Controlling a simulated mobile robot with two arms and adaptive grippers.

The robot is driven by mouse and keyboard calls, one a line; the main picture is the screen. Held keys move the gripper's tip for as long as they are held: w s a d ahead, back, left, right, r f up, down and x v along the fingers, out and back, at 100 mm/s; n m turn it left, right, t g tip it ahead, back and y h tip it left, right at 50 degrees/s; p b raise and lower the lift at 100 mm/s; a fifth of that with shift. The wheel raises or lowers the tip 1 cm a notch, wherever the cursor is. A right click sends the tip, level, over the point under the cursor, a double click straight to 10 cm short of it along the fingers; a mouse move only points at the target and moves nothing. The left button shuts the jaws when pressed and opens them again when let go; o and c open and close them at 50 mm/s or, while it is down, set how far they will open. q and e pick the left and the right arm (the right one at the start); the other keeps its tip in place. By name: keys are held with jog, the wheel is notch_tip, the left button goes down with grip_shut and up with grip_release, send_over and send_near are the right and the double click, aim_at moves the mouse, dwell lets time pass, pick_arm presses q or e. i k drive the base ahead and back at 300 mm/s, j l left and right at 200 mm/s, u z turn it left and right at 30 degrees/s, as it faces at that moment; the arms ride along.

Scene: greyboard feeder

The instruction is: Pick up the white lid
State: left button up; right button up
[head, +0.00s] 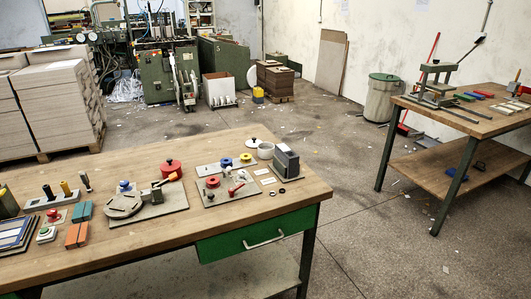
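A small white lid (252,143) with a dark knob on top lies near the far right edge of the wooden workbench (290,205). A round white pot (266,150) stands close to it on the right; I cannot tell whether they touch. Neither of my grippers is in view.
A dark grey block (286,163) stands right of the pot. A red round pot (172,169) is further left. The bench's right front corner is bare, above a green drawer (257,235). Another bench (470,120) stands right.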

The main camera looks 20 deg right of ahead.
aim_at(254, 142)
jog(key=i+l+z, duration=0.2)
jog(key=l+z, duration=0.25)
jog(key=i+l+z, duration=0.25)
jog(key=z, duration=0.25)
jog(key=i+l+z, duration=0.2)
jog(key=i+z, duration=0.25)
jog(key=i+l+z, duration=0.1)
jog(key=i+z, duration=0.15)
jog(key=z, duration=0.2)
jog(key=i+l+z, duration=0.15)
jog(key=i+z, duration=0.65)
jog(key=i+u, duration=0.4)
jog(key=i+l+u, duration=0.2)
jog(key=i+u, duration=0.15)
jog(key=i, duration=0.2)
jog(key=i+j+u, duration=0.1)
jog(key=u, duration=0.4)
jog(key=i+u, duration=0.25)
jog(key=u, duration=0.2)
jog(key=i+l+u, duration=0.1)
jog(key=u, duration=0.4)
jog(key=i+l+u, duration=0.15)
jog(key=u, duration=0.35)
jog(key=i+l+u, duration=0.2)
jog(key=u, duration=0.25)
